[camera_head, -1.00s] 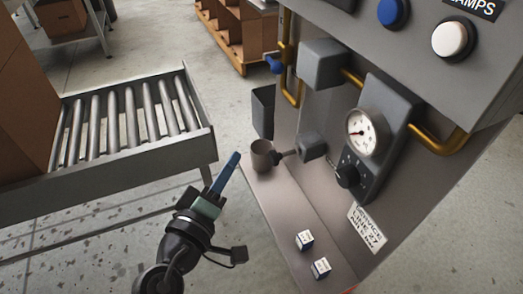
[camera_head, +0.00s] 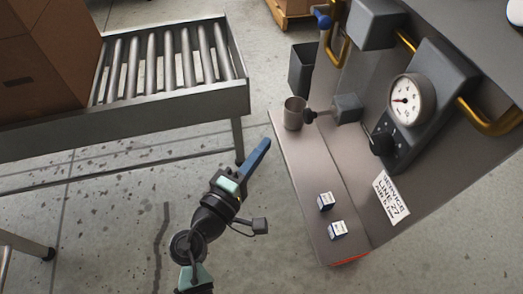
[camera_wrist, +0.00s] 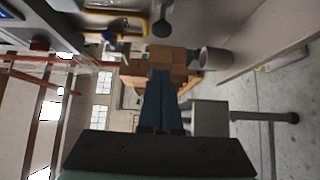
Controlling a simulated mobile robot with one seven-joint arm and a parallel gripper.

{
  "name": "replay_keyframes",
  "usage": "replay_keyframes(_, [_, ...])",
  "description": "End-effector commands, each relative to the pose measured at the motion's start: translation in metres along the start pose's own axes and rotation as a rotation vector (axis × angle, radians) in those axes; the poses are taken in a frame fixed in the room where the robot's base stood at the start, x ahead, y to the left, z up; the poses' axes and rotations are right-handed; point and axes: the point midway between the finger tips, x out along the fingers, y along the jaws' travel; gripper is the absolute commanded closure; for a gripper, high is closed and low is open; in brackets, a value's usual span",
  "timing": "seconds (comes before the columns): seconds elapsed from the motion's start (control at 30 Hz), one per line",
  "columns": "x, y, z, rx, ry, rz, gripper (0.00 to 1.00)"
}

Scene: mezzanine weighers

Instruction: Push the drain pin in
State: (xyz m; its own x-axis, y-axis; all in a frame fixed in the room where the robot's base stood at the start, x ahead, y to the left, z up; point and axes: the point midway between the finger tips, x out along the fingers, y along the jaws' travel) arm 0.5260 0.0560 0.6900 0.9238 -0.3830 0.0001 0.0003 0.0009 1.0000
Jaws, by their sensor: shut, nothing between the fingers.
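The drain pin appears to be the short dark rod with a round knob (camera_head: 310,116). It sticks out to the left from a grey block (camera_head: 347,108) on the panel, just beside a grey-brown cup (camera_head: 294,114) on the shelf. My gripper (camera_head: 266,145) has its blue fingers shut and empty. It is left of the shelf's edge, apart from the cup and pin. In the wrist view the shut fingers (camera_wrist: 160,76) point ahead, and the cup (camera_wrist: 215,61) lies to their right. A dark part beside the cup there is too small to identify surely.
Two small white-and-blue cubes (camera_head: 326,201) (camera_head: 337,230) stand on the shelf (camera_head: 293,153). A dark bin (camera_head: 302,68) hangs behind the cup. A roller conveyor (camera_head: 190,103) stands left, with open floor between.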

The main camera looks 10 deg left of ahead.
Motion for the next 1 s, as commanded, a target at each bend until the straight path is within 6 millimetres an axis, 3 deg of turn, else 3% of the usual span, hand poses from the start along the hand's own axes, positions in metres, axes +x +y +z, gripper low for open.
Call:
replay_keyframes(0.2, [0.050,-0.001,0.000,0.003,-0.003,0.002,1.00])
replay_keyframes(0.3, [0.069,-0.001,0.001,0.003,-0.003,0.001,1.00])
replay_keyframes(0.4, [0.079,-0.001,0.014,0.002,-0.003,0.000,1.00])
replay_keyframes(0.6, [0.091,0.000,0.026,0.001,0.000,0.000,1.00])
replay_keyframes(1.0, [0.093,0.000,0.029,0.001,0.000,0.000,1.00])
